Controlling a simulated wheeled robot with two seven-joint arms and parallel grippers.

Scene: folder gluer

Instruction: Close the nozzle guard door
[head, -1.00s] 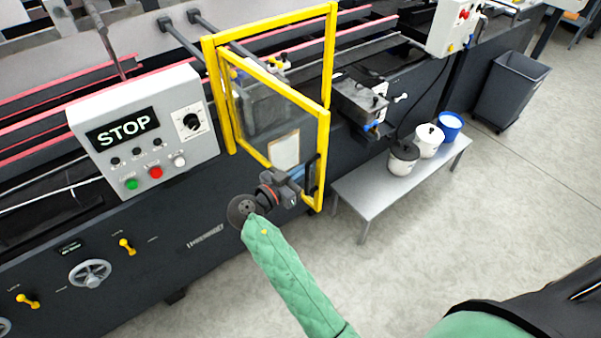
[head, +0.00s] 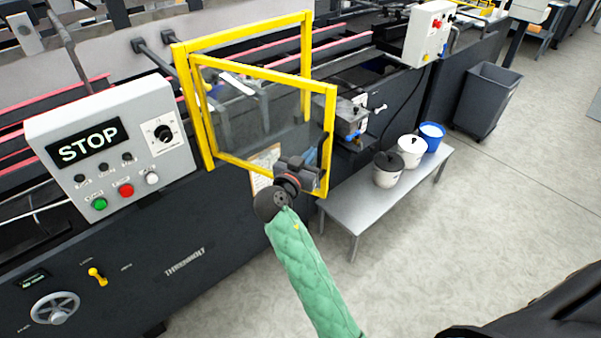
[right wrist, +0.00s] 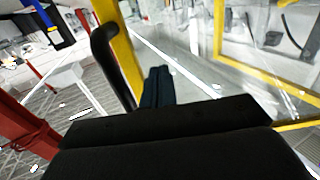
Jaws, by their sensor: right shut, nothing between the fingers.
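The nozzle guard door (head: 265,74), a clear panel in a yellow frame, stands partly open, swung out from its left side. The yellow guard frame (head: 250,30) is fixed on the machine behind it. My right gripper (head: 312,170) is at the lower part of the door's free edge, on its outer side. In the right wrist view, its fingers (right wrist: 158,86) are shut and empty, beside the black door handle (right wrist: 118,66) and a yellow upright. Whether they touch the door is unclear. My left gripper is out of view.
A grey control box (head: 112,150) with a STOP display stands left of the door. A low metal bench (head: 365,208) with several pots is to the right. A dark bin (head: 487,97) stands farther back. The floor in front is clear.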

